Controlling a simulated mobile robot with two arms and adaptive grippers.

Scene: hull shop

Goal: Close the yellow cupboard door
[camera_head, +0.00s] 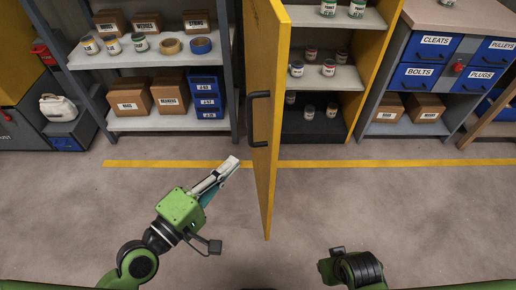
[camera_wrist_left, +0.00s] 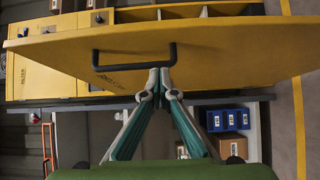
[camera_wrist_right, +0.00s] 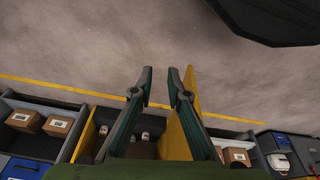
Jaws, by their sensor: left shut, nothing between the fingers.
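The yellow cupboard door (camera_head: 271,110) stands wide open, its edge pointing toward me, with a dark bar handle (camera_head: 259,118) on its left face. The yellow cupboard (camera_head: 325,75) behind it shows shelves with several cans. My left gripper (camera_head: 235,161) is shut and empty, left of the door and lower than the handle in the head view. In the left wrist view the door (camera_wrist_left: 220,50) fills the upper part, and the fingertips show just below the handle (camera_wrist_left: 134,57); contact cannot be told. My right gripper (camera_wrist_right: 161,75) is open and empty in the right wrist view.
Left of the door stands a grey shelf (camera_head: 155,122) with boxes, tape rolls, cans and blue bins. Right of the cupboard is a drawer unit (camera_head: 432,46) with blue drawers. A yellow line (camera_head: 400,162) crosses the floor. The floor before the cupboard is clear.

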